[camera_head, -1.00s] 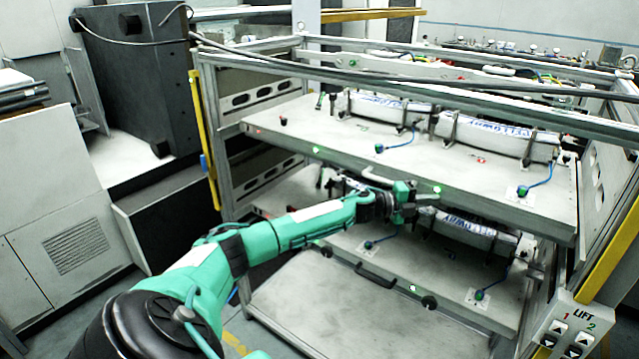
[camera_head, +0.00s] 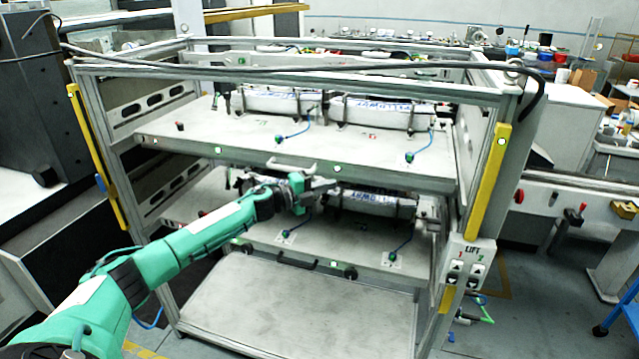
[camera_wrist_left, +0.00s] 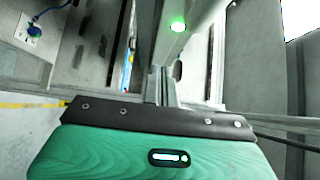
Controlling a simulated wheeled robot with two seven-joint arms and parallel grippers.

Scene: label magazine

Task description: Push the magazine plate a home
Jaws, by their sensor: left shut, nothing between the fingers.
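The rack holds an upper magazine plate (camera_head: 330,152) and a lower one (camera_head: 340,245); I cannot read which is plate a. The upper plate is grey, with two white label rolls (camera_head: 375,112) at its back, blue cables and a pale front handle (camera_head: 290,163). My left gripper (camera_head: 328,187) is shut and empty, just below and in front of the upper plate's front edge, right of the handle. I cannot tell whether it touches. The left wrist view shows slim shut fingers (camera_wrist_left: 160,85) near a green-lit edge (camera_wrist_left: 178,25). My right gripper is not in view.
Aluminium posts with yellow strips (camera_head: 488,180) flank the plates. A lift button box (camera_head: 468,262) sits on the right post. A dark cable runs along the rack's top. A grey panel (camera_head: 290,305) lies below the lower plate, with open floor at the right.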

